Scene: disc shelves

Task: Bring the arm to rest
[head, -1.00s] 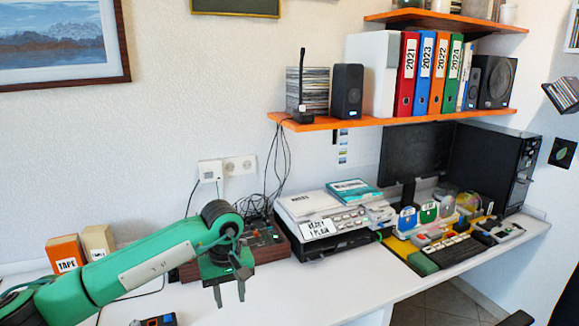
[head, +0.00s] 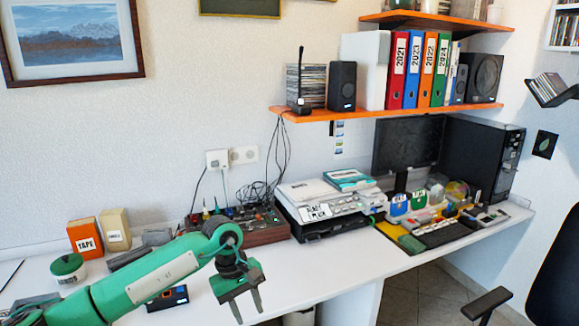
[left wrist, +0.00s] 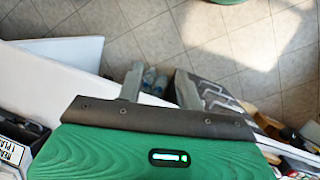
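My left arm is green and comes in from the lower left of the head view. Its left gripper (head: 248,307) hangs over the front part of the white desk (head: 335,266), fingers pointing down. The two grey fingers are apart with nothing between them. In the left wrist view the left gripper (left wrist: 160,82) also shows its fingers spread and empty, with the tiled floor (left wrist: 230,45) beyond them. My right gripper is not in view.
An orange TAPE box (head: 85,237), a green-lidded jar (head: 68,268) and a small dark device (head: 167,298) stand near my arm. A dark chair (head: 555,275) stands at the right.

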